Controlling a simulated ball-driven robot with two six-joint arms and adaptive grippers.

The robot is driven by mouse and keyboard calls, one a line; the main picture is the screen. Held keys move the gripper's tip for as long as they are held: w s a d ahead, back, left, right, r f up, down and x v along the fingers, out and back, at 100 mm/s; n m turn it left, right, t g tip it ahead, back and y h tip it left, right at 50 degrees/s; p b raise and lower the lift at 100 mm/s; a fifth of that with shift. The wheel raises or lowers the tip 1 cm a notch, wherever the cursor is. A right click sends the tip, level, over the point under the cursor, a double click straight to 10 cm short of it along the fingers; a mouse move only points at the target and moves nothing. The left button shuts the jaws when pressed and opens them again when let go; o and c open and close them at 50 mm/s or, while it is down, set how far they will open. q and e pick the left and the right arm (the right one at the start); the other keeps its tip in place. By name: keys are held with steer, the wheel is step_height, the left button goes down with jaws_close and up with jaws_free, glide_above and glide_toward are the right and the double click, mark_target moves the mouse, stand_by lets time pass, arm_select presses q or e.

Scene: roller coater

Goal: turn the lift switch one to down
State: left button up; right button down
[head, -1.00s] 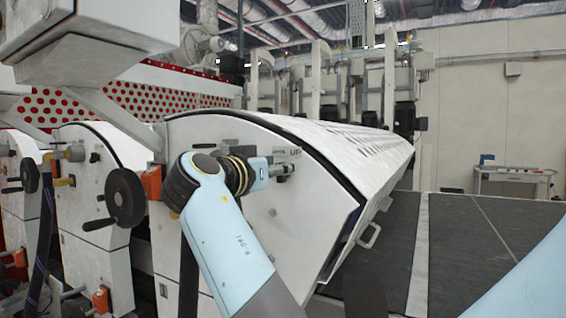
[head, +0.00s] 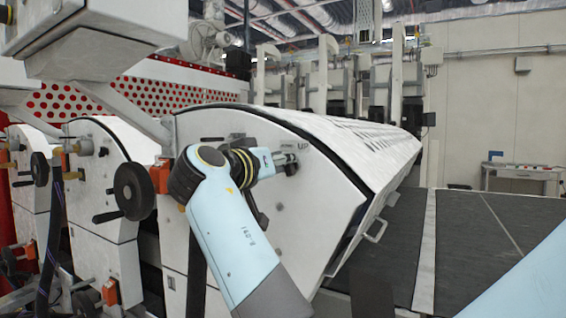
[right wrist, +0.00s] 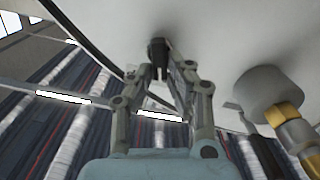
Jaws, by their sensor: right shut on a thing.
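The lift switch (head: 291,169) is a small dark switch on the pale end panel of the large curved cover, just below an "UP" label (head: 303,151). My right gripper (head: 285,159) reaches it from the left in the head view. In the right wrist view, the gripper (right wrist: 163,88) has its fingers drawn together at the dark switch (right wrist: 158,50), shut on it close to the white panel. The fingers partly hide the switch, and I cannot tell its exact setting. My left gripper is not in view.
A black handwheel (head: 134,191) and an orange box (head: 160,177) are left of the arm. A metal handle (head: 376,230) sticks out at the cover's lower right. A grey knob on a brass-coloured shaft (right wrist: 268,92) is beside the gripper in the wrist view.

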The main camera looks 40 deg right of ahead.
steer(key=n, duration=0.2)
steer(key=shift+w+n, duration=0.15)
steer(key=shift+n, duration=0.15)
steer(key=c, duration=1.3)
jaws_free()
steer(key=shift+a, duration=0.15)
step_height(320, 180, up, 10)
steer(key=shift+f, duration=0.1)
